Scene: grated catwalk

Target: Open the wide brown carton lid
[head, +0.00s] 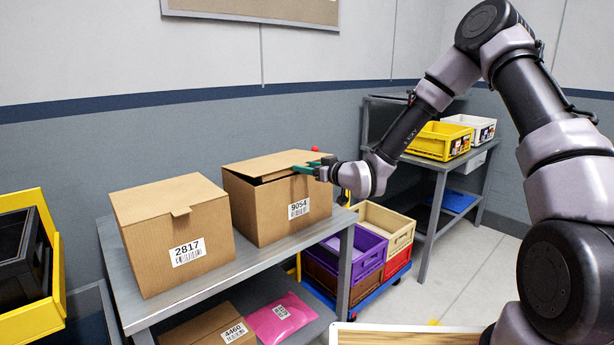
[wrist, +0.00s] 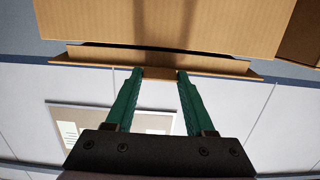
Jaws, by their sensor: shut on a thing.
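A brown carton labelled 9054 (head: 262,215) stands on a grey bench. Its lid (head: 265,163) is raised a little at the front, with a dark gap under it. My gripper (head: 301,169) reaches in from the right, and its green fingers are at the lid's front edge. In the wrist view the fingers (wrist: 160,74) close on a small brown tab at the middle of the lid edge (wrist: 215,65). The carton wall (wrist: 165,22) fills the top of that view, and a dark slit shows between wall and lid. The carton's inside is hidden.
A second brown carton labelled 2817 (head: 150,250), lid down, stands close on the left. The bench (head: 225,272) has a lower shelf with a flat carton (head: 208,327) and a pink parcel (head: 282,318). Stacked crates (head: 354,252) stand right of the bench. A wall is behind.

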